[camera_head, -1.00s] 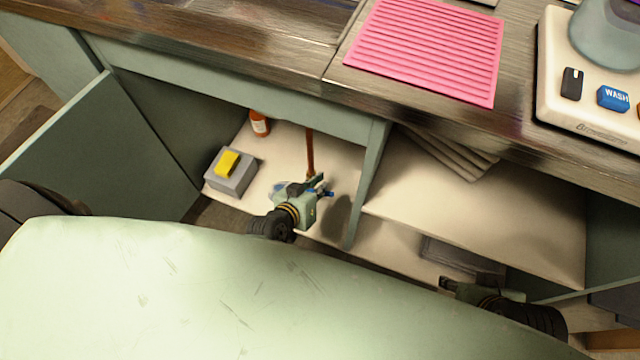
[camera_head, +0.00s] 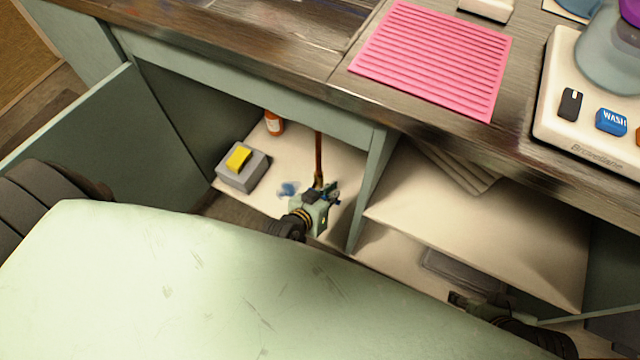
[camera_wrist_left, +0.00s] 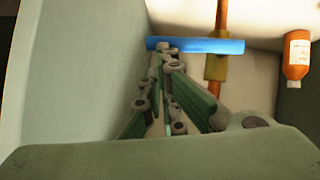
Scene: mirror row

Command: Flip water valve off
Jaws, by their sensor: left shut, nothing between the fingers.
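A copper pipe (camera_head: 318,155) rises at the back of the left cabinet compartment; it also shows in the left wrist view (camera_wrist_left: 221,18). On it, in the wrist view, are a brass valve body (camera_wrist_left: 216,67) and a blue valve handle (camera_wrist_left: 215,46), lying horizontally across the pipe. My left gripper (camera_wrist_left: 165,48) is shut and empty, its fingertips overlapping the handle's left part; I cannot tell if they touch. In the head view my left gripper (camera_head: 328,190) hides most of the valve. My right gripper (camera_head: 456,298) is low by the right compartment, its fingers too small to judge.
A grey box with a yellow sponge-like block (camera_head: 239,158) and an orange bottle (camera_head: 273,122) stand left of the pipe. A cabinet divider (camera_head: 372,180) is close right of my left gripper. An open door (camera_head: 90,140) is at left. The counter overhangs above.

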